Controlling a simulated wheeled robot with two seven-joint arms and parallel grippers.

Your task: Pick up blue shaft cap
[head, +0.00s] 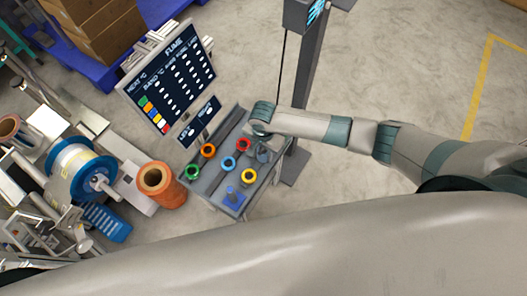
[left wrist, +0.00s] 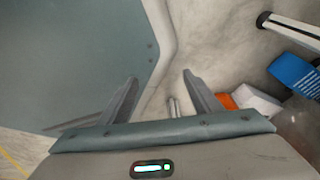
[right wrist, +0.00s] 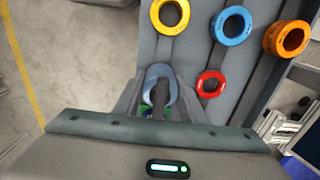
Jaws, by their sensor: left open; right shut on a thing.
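A bright blue ring-shaped cap (head: 228,162) lies on the grey grooved tray (head: 214,190), among other coloured rings. It also shows at the top of the right wrist view (right wrist: 231,25), apart from my right gripper. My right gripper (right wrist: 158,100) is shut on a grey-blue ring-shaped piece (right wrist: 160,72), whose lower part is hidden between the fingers. In the head view my right gripper (head: 264,153) is at the tray's right side. My left gripper (left wrist: 160,78) is open and empty; it is not visible in the head view.
Yellow (head: 250,175), red (head: 243,145), orange (head: 208,150) and green (head: 193,171) rings lie on the tray. A blue base with a peg (head: 232,198) stands at its near end. A screen (head: 170,75) stands behind; reels (head: 82,170) crowd the left. The right floor is clear.

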